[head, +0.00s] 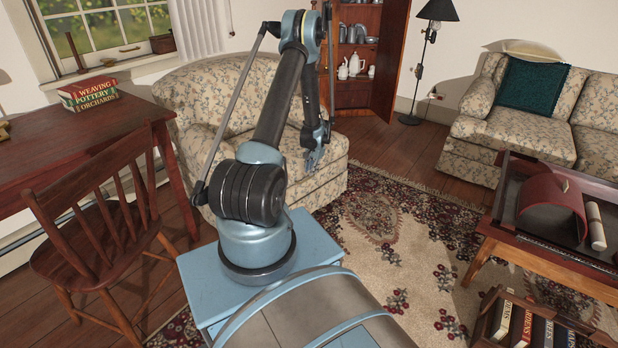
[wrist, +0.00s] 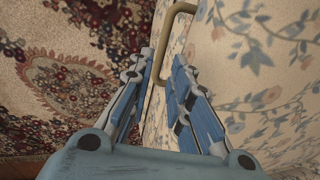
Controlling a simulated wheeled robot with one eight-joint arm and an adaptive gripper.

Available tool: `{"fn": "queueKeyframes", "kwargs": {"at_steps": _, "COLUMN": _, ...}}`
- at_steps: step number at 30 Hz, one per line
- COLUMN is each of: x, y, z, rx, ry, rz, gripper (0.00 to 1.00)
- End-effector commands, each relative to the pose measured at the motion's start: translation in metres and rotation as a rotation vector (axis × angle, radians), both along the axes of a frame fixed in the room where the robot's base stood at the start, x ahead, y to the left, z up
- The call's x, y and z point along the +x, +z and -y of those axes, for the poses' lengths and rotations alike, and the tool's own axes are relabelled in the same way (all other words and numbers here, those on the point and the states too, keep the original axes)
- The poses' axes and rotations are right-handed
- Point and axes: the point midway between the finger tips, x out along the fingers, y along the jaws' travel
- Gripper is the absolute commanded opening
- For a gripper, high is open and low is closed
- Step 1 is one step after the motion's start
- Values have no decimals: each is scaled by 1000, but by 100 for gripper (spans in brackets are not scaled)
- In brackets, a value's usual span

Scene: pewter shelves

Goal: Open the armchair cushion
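The floral armchair (head: 225,85) stands behind my arm, its seat cushion (head: 329,178) partly hidden by it. In the wrist view the floral upholstery (wrist: 265,75) fills the right side. A beige bar-like handle (wrist: 172,22) is fixed to it and runs down between my fingers. My gripper (head: 314,158) is at the front right of the armchair. In the wrist view my gripper (wrist: 162,62) has its fingers apart, one on each side of the handle. The left fingertip is close to the handle; I cannot tell if it touches. A gap shows on the right.
A wooden chair (head: 107,245) and a desk (head: 70,140) with books stand at left. A low table (head: 545,262) with a dark tray is at right, near a floral sofa (head: 512,133). A patterned rug (head: 400,245) covers the open floor between.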

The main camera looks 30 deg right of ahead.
Motion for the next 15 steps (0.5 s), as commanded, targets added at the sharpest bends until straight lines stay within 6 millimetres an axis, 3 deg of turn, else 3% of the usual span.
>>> {"fn": "queueKeyframes", "kwargs": {"at_steps": 7, "x": 6, "y": -30, "z": -1, "rx": 0, "ry": 1, "rz": 0, "gripper": 18}}
{"fn": "queueKeyframes", "kwargs": {"at_steps": 15, "x": 9, "y": -45, "z": -2, "rx": 0, "ry": 0, "rz": 0, "gripper": 18}}
